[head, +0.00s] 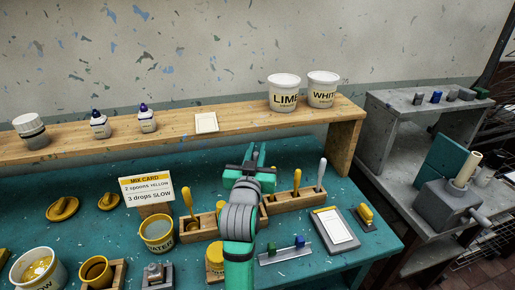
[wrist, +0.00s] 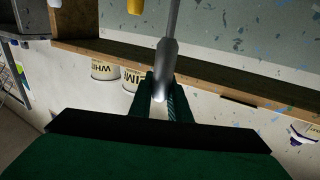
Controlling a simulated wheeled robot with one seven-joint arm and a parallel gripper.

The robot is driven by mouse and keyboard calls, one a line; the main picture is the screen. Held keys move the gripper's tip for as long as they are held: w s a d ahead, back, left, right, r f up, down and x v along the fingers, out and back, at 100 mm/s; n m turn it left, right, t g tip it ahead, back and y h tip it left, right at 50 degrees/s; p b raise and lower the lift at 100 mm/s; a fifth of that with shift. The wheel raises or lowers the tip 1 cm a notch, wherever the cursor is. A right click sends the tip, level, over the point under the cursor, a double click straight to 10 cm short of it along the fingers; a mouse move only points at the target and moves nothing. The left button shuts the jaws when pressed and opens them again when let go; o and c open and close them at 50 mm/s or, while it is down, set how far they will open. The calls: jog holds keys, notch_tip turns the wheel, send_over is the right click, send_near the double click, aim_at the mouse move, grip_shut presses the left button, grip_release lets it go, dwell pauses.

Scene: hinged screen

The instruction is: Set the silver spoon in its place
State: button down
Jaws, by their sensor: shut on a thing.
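My arm hides the rack's middle.
A wooden shelf (head: 230,123) behind carries a LIME tub (head: 284,92), a WHITE tub (head: 322,90) and bottles. A mix card (head: 147,189), a WATER pot (head: 157,232) and a yellow jar (head: 215,257) stand left of my arm. A clipboard (head: 335,229) lies right.

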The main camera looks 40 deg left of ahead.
jog(key=shift+f, duration=4.5)
jog(key=c, duration=1.6)
grip_release()
jog(key=shift+s, duration=0.1)
jog(key=v, duration=1)
jog(key=shift+s+d, duration=0.15)
jog(key=shift+s, duration=0.15)
